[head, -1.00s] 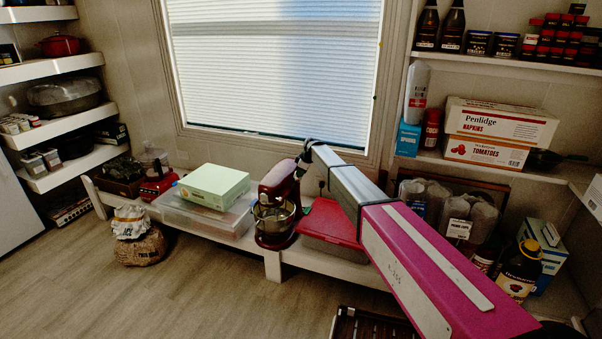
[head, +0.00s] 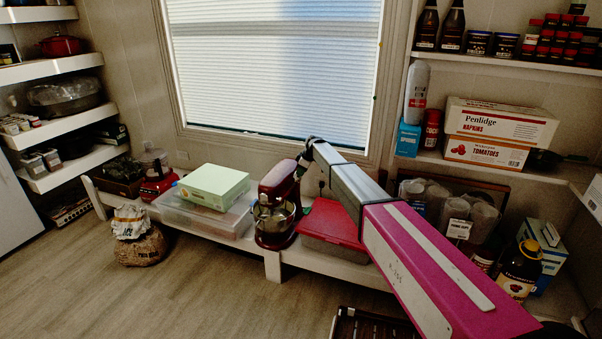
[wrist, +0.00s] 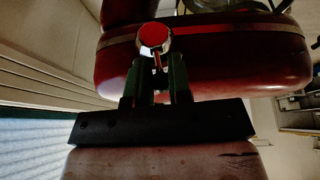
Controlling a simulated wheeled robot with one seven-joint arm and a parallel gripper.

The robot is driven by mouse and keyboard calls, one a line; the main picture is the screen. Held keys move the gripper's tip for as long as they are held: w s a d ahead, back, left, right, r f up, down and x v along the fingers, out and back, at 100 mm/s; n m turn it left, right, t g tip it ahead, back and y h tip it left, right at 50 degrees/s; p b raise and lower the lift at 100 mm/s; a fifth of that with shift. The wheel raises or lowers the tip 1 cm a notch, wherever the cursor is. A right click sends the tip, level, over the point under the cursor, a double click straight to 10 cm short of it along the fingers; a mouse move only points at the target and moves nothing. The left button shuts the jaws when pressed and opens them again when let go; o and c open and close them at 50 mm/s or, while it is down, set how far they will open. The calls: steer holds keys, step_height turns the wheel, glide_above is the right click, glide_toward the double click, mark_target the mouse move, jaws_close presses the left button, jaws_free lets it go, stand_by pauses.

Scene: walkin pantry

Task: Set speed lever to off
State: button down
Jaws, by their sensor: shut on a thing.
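A dark red stand mixer (head: 275,200) with a metal bowl (head: 272,218) stands on the low white bench under the window. In the wrist view its red head (wrist: 205,65) has a light trim band, and a round red-faced metal knob, the speed lever (wrist: 155,38), sits on that side. My gripper (wrist: 157,75) is at the lever, its two dark fingers close together and shut on the lever's thin stem just below the knob.
A red-lidded bin (head: 333,222) is right of the mixer. A pale green box (head: 214,187) on a clear plastic bin (head: 205,213) is to its left. A sack (head: 140,245) stands on the floor at left. The floor in front of the mixer is clear.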

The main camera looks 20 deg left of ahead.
steer(key=shift+w+d+f+m+g+y, duration=0.1)
steer(key=shift+w+f+m+g+y, duration=0.2)
steer(key=shift+w+g, duration=0.85)
steer(key=shift+w+d+f+m+g+y, duration=0.15)
steer(key=shift+w+m+g, duration=0.2)
steer(key=shift+g, duration=1.5)
steer(key=shift+w+f+m+g+y, duration=0.3)
steer(key=shift+w+g, duration=0.4)
steer(key=shift+g, duration=0.8)
steer(key=shift+r, duration=0.1)
steer(key=c, duration=1.1)
jaws_free()
steer(key=shift+w, duration=0.1)
